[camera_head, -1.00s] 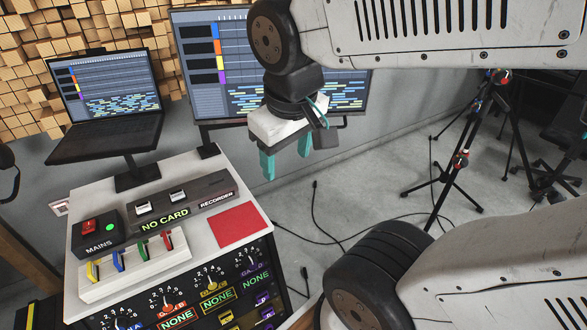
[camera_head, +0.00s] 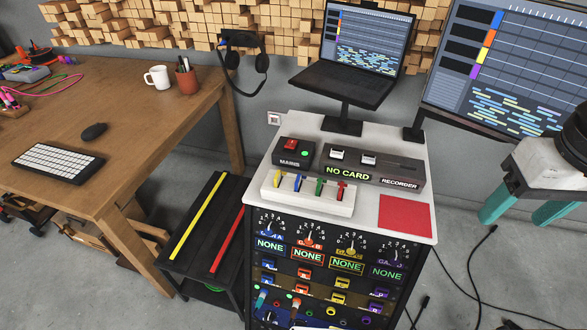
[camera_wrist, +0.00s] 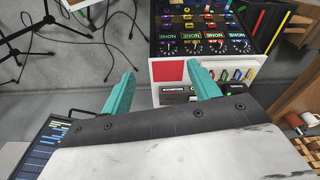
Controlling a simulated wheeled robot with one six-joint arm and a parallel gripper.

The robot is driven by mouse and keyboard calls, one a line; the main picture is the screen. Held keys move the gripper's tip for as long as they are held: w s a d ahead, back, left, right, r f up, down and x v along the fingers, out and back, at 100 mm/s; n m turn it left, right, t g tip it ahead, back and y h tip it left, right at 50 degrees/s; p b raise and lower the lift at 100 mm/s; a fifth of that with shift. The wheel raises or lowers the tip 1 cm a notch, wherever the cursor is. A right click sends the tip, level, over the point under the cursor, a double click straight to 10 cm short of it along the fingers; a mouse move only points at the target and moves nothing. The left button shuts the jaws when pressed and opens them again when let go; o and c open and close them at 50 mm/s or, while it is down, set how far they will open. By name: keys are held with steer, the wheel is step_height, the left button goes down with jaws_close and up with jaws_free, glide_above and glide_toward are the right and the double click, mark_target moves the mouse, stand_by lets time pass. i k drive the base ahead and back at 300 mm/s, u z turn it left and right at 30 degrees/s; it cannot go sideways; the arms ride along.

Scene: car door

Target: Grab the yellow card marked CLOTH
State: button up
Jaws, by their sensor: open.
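My gripper (camera_head: 514,216) is open and empty at the right of the head view, above the floor beside the console. In the wrist view its two teal fingers (camera_wrist: 161,72) are spread, with nothing between them but floor and the console's edge beyond. The console (camera_head: 352,219) has a lower front panel with small coloured pieces in columns. A yellow piece (camera_head: 342,283) is there among blue, orange and purple ones. Its lettering is too small to read, so I cannot tell whether it is the card marked CLOTH.
A red square (camera_head: 404,214) lies on the console top beside the fader box (camera_head: 307,195) and the recorder (camera_head: 398,172). A black bench (camera_head: 205,232) with yellow and red strips stands left of the console. A wooden table (camera_head: 120,118) is further left. Cables (camera_head: 475,285) lie on the floor at right.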

mark_target(277, 181)
steer(key=k, duration=0.5)
steer(key=z, duration=3.5)
steer(key=k, duration=2.5)
steer(key=u, duration=2)
